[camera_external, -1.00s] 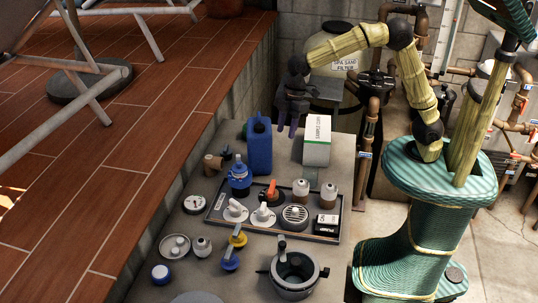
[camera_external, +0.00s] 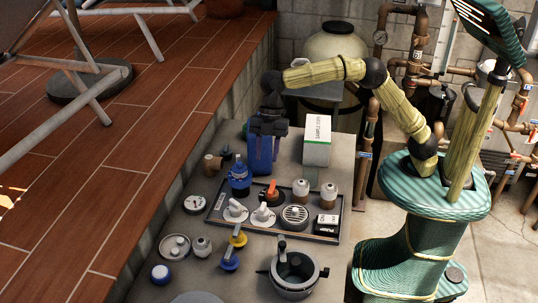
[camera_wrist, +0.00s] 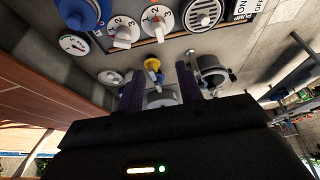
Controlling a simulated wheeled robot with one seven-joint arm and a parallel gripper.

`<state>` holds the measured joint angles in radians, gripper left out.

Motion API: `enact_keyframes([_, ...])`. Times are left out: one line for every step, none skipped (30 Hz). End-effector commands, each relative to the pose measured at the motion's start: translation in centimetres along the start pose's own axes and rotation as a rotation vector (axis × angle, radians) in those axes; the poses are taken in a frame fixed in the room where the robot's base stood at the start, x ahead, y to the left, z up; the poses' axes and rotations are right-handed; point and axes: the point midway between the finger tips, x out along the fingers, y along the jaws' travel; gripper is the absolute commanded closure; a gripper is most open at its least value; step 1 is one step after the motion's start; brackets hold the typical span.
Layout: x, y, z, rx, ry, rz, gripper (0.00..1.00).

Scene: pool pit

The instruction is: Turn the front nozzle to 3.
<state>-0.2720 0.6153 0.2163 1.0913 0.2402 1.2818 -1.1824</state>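Two round white dials with white handles and numbers sit side by side on the dark tray (camera_external: 330,239). The left dial (camera_external: 235,211) and right dial (camera_external: 263,217) also show at the top of the wrist view, left (camera_wrist: 122,31) and right (camera_wrist: 157,21). Both handles point down in that view; the pictures do not settle which is the front nozzle. My gripper is above the counter, overlapping the blue jug in the external view (camera_external: 268,126), apart from both dials. In the wrist view, its two purple fingers are spread and empty (camera_wrist: 158,80).
A blue-topped device (camera_external: 239,178), an orange-handled valve (camera_external: 272,190) and a round grille (camera_external: 294,217) crowd the dials. The blue jug (camera_external: 260,160) and a white carton (camera_external: 317,142) stand behind. A yellow-handled valve (camera_external: 238,236) and a black-rimmed pot (camera_external: 294,272) are in front.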

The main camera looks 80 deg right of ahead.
Motion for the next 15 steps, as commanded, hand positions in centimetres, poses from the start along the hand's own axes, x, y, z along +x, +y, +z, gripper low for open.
enact_keyframes([0.6, 0.0, 0.0, 0.0, -0.001, -0.003, 0.64])
enact_keyframes([1.0, -0.1, 0.1, 0.0, -0.001, -0.003, 0.64])
enact_keyframes([1.5, -0.1, 0.1, 0.0, -0.002, -0.003, 0.64])
enact_keyframes([2.0, -0.1, 0.1, 0.001, -0.002, -0.003, 0.64])
enact_keyframes([2.5, -0.1, 0.1, 0.001, -0.003, -0.005, 0.64])
enact_keyframes([3.1, -0.1, 0.1, 0.0, -0.003, -0.004, 0.64])
enact_keyframes([3.7, -0.1, 0.1, 0.0, -0.003, -0.004, 0.64])
enact_keyframes([4.2, -0.1, 0.1, 0.001, -0.003, -0.004, 0.64])
enact_keyframes([4.9, -0.1, 0.1, 0.001, -0.002, -0.003, 0.64])
enact_keyframes([5.4, -0.1, 0.1, 0.0, -0.002, -0.004, 0.64])
enact_keyframes([6.0, -0.1, 0.1, 0.0, -0.002, -0.004, 0.64])
enact_keyframes([6.7, -0.1, 0.0, 0.0, -0.002, -0.005, 0.64])
enact_keyframes([7.2, -0.1, 0.0, 0.0, -0.002, -0.005, 0.64])
enact_keyframes([7.7, -0.1, 0.0, 0.0, -0.001, -0.004, 0.64])
enact_keyframes([8.4, -0.1, 0.1, 0.0, -0.002, -0.004, 0.64])
